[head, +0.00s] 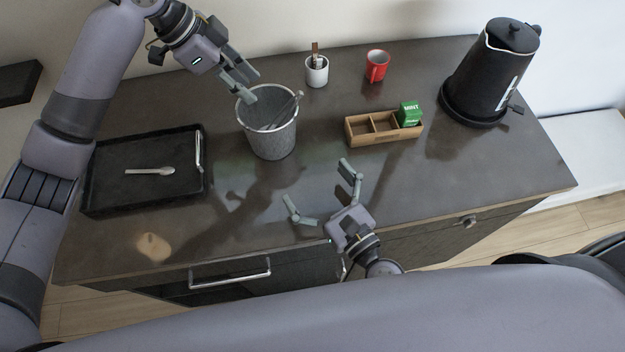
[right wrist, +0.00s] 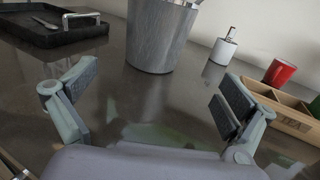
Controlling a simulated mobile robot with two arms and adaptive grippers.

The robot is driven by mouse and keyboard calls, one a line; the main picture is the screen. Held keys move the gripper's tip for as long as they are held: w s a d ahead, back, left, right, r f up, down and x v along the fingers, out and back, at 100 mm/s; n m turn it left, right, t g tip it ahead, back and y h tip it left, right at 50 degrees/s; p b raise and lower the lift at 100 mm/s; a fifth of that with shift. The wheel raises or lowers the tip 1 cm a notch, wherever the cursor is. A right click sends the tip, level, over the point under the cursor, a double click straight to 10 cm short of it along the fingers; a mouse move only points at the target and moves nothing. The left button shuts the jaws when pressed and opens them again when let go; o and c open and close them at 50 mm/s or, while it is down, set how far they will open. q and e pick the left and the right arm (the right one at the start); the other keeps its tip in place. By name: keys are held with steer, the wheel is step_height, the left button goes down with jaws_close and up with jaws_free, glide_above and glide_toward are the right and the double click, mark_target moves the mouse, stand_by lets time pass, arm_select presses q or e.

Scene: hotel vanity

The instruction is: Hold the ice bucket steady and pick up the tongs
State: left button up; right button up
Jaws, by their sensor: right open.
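The grey ice bucket (head: 272,143) stands upright on the dark counter. The tongs (head: 288,110) lean inside it, their upper end above the right rim. In the right wrist view the bucket (right wrist: 160,40) stands ahead of my fingers and the tongs (right wrist: 188,3) are cut off at the top edge. My left gripper (head: 252,86) is at the bucket's back-left rim, with one finger overlapping the opening; whether it grips the wall is unclear. My right gripper (head: 316,181) is open and empty, low over the counter in front of the bucket and to its right.
A black tray (head: 107,197) with a spoon (head: 150,171) lies left. A wooden box (head: 372,140) with a green mint packet (head: 410,114) is right of the bucket. A white pot (head: 316,76), red mug (head: 377,66) and black kettle (head: 490,75) stand behind.

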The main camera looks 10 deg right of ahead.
steer(key=shift+s+a, duration=0.15)
steer(key=shift+a, duration=0.15)
steer(key=shift+w+a, duration=0.1)
steer(key=shift+w, duration=0.15)
glide_above(271, 128)
steer(key=s, duration=0.4)
steer(key=shift+w, duration=0.15)
